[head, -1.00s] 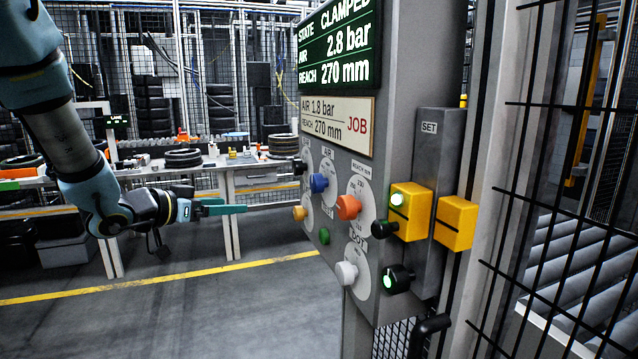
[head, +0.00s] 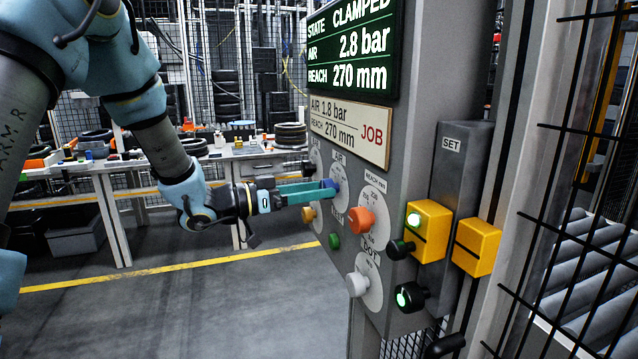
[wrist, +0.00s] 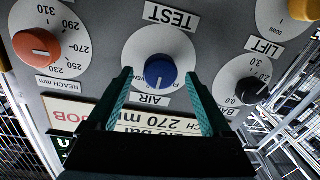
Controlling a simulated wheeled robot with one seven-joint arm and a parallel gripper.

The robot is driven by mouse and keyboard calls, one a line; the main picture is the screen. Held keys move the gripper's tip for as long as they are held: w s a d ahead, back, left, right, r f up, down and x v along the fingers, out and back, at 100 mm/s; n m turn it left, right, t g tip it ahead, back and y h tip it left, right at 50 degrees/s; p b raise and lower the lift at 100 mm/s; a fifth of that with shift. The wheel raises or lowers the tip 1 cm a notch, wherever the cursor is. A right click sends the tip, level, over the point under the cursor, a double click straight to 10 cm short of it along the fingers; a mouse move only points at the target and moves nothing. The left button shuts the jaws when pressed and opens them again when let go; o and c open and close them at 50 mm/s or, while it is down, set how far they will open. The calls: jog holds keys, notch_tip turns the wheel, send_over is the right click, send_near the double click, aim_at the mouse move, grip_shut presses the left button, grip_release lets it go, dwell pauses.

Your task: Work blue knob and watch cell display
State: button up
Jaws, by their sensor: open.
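The blue knob (head: 329,184) sits on its white AIR dial on the grey panel. It also shows in the wrist view (wrist: 160,71), upside down, straight ahead of my fingers. My gripper (head: 322,190) has its green fingers at the knob in the head view. In the wrist view my gripper (wrist: 168,82) is open, with one finger on either side of the knob; I cannot tell whether they touch it. The cell display (head: 352,50) reads STATE CLAMPED, AIR 2.8 bar, REACH 270 mm. The job plate (head: 350,130) reads AIR 1.8 bar, REACH 270 mm.
A white knob (head: 357,284), a green button (head: 335,241) and yellow boxes (head: 428,232) are close by. A bench (head: 220,153) with tyres stands behind.

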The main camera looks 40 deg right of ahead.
jog(key=shift+s+d, duration=0.2)
jog(key=shift+d, duration=0.4)
grip_shut()
dwell(0.3)
